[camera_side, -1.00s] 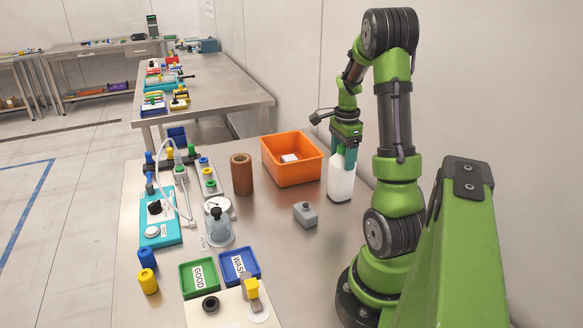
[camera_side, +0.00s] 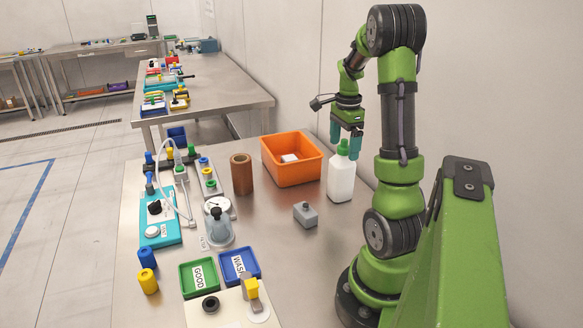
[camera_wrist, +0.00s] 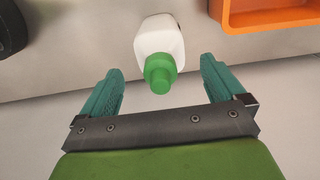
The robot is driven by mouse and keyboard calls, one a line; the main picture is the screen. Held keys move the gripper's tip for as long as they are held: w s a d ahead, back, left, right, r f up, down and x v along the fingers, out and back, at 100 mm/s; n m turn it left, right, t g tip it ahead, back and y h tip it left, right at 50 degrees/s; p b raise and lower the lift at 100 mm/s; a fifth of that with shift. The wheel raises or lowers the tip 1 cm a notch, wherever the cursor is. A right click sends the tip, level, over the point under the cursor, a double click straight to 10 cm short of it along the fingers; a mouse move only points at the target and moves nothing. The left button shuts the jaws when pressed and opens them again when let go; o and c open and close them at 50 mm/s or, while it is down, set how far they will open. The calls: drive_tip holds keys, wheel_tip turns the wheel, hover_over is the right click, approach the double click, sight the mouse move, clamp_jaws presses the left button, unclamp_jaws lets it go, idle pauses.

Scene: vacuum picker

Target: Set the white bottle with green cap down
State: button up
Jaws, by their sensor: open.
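The white bottle with green cap (camera_side: 341,176) stands upright on the steel table, just right of the orange bin. It also shows in the wrist view (camera_wrist: 160,42), where its green cap (camera_wrist: 160,74) lies beyond the fingertips, roughly between their lines. My gripper (camera_side: 346,138) is open and empty, with its teal fingers just above and around the height of the cap. In the wrist view my gripper's two fingers (camera_wrist: 162,78) are spread wide, with a gap to the bottle on both sides.
The orange bin (camera_side: 312,172) with a white item inside is close left of the bottle. A grey block (camera_side: 305,214) sits in front. A brown cylinder (camera_side: 242,174), green tray (camera_side: 190,283) and blue tray (camera_side: 228,272) stand further left. The wall is close on the right.

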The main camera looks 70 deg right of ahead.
wheel_tip(320, 180, up, 8)
drive_tip(key=shift+f, duration=0.2)
drive_tip(key=w+a+r+n+t, duration=0.2)
drive_tip(key=w+a+n, duration=0.35)
drive_tip(key=a, duration=0.35)
drive_tip(key=w+a+r+n+t, duration=0.15)
drive_tip(key=w+a+n, duration=0.35)
drive_tip(key=a, duration=0.5)
drive_tip(key=s+a+f+n+t+y, duration=0.1)
drive_tip(key=s+a+n+t, duration=0.1)
drive_tip(key=a+n, duration=0.4)
drive_tip(key=s+a+f+n+t+y, duration=0.1)
drive_tip(key=a+n, duration=0.5)
drive_tip(key=a, duration=0.6)
drive_tip(key=shift+s+t, duration=0.35)
drive_tip(key=shift+s, duration=0.25)
